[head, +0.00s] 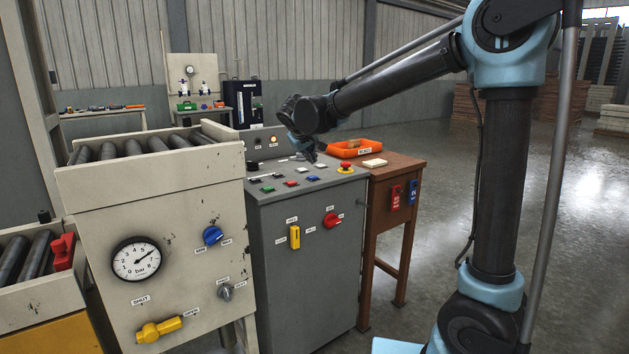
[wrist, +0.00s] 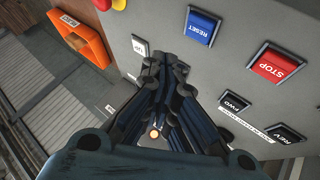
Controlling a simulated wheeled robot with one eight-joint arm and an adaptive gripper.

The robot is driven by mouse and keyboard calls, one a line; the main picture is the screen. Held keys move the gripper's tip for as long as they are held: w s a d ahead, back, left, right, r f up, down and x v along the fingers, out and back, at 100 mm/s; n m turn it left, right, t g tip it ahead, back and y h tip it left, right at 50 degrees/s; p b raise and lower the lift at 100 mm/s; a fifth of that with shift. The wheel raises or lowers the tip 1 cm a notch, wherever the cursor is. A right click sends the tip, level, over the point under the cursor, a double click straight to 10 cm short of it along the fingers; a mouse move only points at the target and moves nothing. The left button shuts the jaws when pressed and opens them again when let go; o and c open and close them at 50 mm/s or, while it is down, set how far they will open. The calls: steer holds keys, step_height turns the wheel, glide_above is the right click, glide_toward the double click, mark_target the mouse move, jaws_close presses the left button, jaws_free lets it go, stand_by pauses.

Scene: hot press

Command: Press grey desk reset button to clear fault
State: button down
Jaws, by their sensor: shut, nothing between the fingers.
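The grey desk (head: 300,250) stands in the middle of the head view, with a sloped top carrying several coloured buttons. A blue button (head: 313,178) sits on that top. In the wrist view the blue button (wrist: 200,27) reads RESET and lies up and right of my fingertips. My gripper (head: 312,157) is shut and empty, pointing down over the desk top. It also shows in the wrist view (wrist: 166,62), its fingers together and covering part of the panel. Whether the fingertips touch the panel cannot be told.
A red STOP button (wrist: 275,63) and a black FWD button (wrist: 235,101) lie near the RESET button. A red mushroom button (head: 345,167) stands on the desk's right side. An orange bin (head: 358,148) sits on the brown table (head: 399,164). Open floor lies to the right.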

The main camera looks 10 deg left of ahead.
mark_target(310, 177)
steer(key=shift+f, duration=1.8)
steer(key=shift+f, duration=0.15)
steer(key=shift+f, duration=0.2)
steer(key=shift+f, duration=0.4)
stand_by(0.9)
steer(key=shift+r, duration=0.8)
steer(key=shift+r, duration=2.55)
